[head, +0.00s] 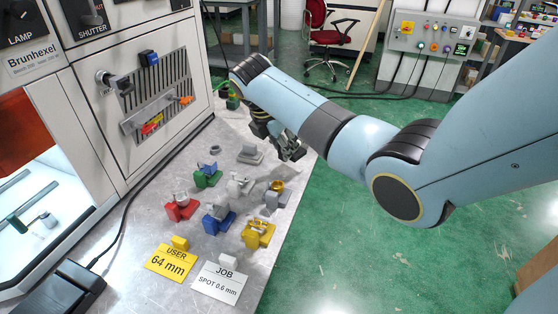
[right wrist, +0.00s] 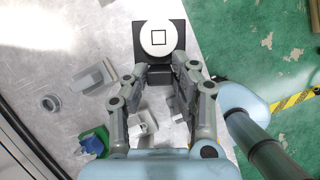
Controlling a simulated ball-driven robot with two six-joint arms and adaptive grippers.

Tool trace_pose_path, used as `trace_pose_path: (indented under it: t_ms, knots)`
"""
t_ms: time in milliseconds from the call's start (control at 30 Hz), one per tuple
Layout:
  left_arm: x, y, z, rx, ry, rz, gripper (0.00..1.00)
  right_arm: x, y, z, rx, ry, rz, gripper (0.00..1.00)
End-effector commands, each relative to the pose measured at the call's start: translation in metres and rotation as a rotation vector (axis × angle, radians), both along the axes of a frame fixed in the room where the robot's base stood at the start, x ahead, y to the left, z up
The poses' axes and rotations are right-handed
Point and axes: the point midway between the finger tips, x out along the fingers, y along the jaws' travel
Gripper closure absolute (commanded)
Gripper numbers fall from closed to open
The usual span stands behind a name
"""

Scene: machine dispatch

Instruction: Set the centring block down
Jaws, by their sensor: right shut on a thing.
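My right gripper (head: 289,152) is over the bench's right edge in the head view. In the right wrist view, the gripper (right wrist: 165,74) is shut on a dark block with a white round face marked with a square outline, which I take for the centring block (right wrist: 158,38). The block sits between and just beyond the fingertips. In the head view, it is mostly hidden by the dark fingers. I cannot tell whether its underside touches the bench. My left gripper is not in view.
Green (head: 207,178), red (head: 181,208), blue (head: 218,220) and yellow (head: 258,234) holders stand on the metal bench. A grey block (head: 250,155) and a small ring (head: 215,150) lie near the gripper. The Brunhexel machine (head: 95,90) borders the left. The green floor lies right.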

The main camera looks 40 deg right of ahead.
Motion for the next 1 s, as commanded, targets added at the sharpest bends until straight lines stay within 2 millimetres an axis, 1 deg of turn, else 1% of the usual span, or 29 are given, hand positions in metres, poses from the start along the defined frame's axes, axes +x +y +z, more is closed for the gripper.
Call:
trace_pose_path:
  t_ms: [33, 200, 433, 500, 833, 867, 1000]
  knots:
    - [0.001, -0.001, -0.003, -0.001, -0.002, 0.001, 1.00, 0.007, 0.000, -0.004, 0.000, 0.000, -0.001, 1.00]
    - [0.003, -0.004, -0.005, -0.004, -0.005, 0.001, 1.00, 0.014, 0.000, -0.012, 0.001, 0.000, 0.000, 1.00]
    - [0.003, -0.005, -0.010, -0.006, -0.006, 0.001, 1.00, 0.013, 0.000, -0.045, 0.001, 0.002, 0.000, 1.00]
    - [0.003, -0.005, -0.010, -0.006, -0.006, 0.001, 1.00, 0.014, 0.000, -0.048, 0.000, 0.000, 0.000, 1.00]
    - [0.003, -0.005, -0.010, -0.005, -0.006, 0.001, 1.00, 0.014, 0.000, -0.050, 0.000, 0.000, 0.000, 1.00]
    - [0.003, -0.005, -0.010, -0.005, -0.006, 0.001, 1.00, 0.013, 0.000, -0.051, 0.000, 0.000, 0.000, 0.72]
    - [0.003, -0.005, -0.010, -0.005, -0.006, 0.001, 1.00, 0.013, 0.000, -0.050, 0.000, 0.000, 0.000, 0.54]
